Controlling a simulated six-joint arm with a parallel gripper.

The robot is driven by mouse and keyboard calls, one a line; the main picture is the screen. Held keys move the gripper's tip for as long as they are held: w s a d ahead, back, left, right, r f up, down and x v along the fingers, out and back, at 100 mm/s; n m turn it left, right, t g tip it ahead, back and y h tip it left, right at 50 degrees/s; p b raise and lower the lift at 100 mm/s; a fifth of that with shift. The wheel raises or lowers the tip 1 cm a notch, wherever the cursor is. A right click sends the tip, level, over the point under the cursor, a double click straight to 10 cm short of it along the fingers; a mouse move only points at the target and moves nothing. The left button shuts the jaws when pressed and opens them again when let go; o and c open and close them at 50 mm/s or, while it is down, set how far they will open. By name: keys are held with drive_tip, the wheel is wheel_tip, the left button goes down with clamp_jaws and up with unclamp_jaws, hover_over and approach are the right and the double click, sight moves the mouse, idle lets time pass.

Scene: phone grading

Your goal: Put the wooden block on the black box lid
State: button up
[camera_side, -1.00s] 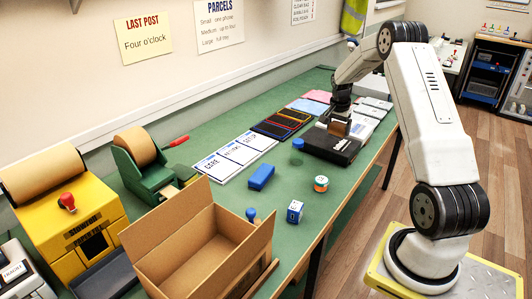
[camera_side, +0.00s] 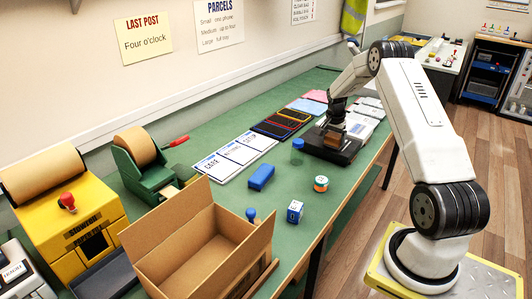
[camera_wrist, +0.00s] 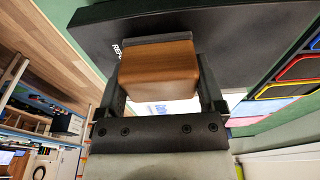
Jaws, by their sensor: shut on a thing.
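The wooden block (camera_wrist: 160,72) is brown and sits between my gripper's fingers in the wrist view. My gripper (camera_side: 335,127) is shut on it. In the side view the block shows small and partly hidden at the gripper's tip. The black box lid (camera_side: 325,149) lies on the green bench below the gripper. In the wrist view the dark lid (camera_wrist: 245,40) fills the area behind the block. The block is over the lid or on it; I cannot tell whether they touch.
A white box (camera_side: 360,126) is just behind the lid. A blue-capped jar (camera_side: 297,150) stands close to its left. A blue block (camera_side: 261,177), a round tin (camera_side: 321,183), a small blue-and-white cube (camera_side: 295,211) and an open cardboard box (camera_side: 200,247) are nearer on the bench.

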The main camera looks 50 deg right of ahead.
sight(332, 137)
drive_tip(key=shift+f, duration=0.15)
drive_tip(key=o, duration=1)
drive_tip(key=r, duration=0.4)
drive_tip(key=a+r, duration=0.1)
drive_tip(key=r, duration=0.7)
drive_tip(key=shift+a+r, duration=0.1)
drive_tip(key=shift+a, duration=0.3)
drive_tip(key=shift+w+a, duration=0.1)
